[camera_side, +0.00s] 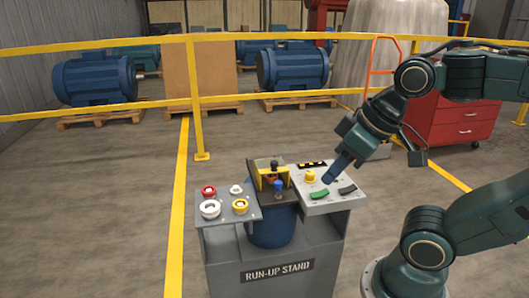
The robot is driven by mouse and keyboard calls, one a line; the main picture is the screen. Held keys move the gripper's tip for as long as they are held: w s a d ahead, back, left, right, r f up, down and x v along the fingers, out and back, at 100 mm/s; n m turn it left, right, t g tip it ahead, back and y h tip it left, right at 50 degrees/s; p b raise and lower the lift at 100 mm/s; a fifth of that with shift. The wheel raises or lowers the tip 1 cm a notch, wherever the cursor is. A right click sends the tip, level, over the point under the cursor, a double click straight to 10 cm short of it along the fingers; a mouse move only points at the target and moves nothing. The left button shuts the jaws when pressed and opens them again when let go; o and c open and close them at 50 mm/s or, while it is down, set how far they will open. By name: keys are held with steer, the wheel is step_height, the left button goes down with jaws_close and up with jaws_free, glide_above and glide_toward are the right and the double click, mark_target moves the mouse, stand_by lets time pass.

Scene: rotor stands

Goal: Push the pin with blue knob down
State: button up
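The pin with the blue knob (278,186) stands upright at the front of the yellow and dark bracket, near the middle of the run-up stand (272,245). How far the pin sits down is too small to tell. My gripper (328,180) points down and to the left over the right panel (318,202), to the right of the blue knob and apart from it. Its fingers show as one narrow blue shape, so I cannot tell whether they are open or shut. No held object shows.
A black knob (274,164) stands behind the blue one.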

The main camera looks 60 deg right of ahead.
steer(key=o, duration=0.4)
steer(key=shift+w, duration=0.15)
steer(key=shift+c, duration=0.2)
steer(key=m+g, duration=0.6)
glide_above(278, 182)
step_height(278, 182, down, 7)
steer(key=shift+d, duration=0.15)
steer(key=shift+f, duration=0.1)
step_height(278, 182, down, 14)
steer(key=shift+r, duration=0.2)
jaws_close()
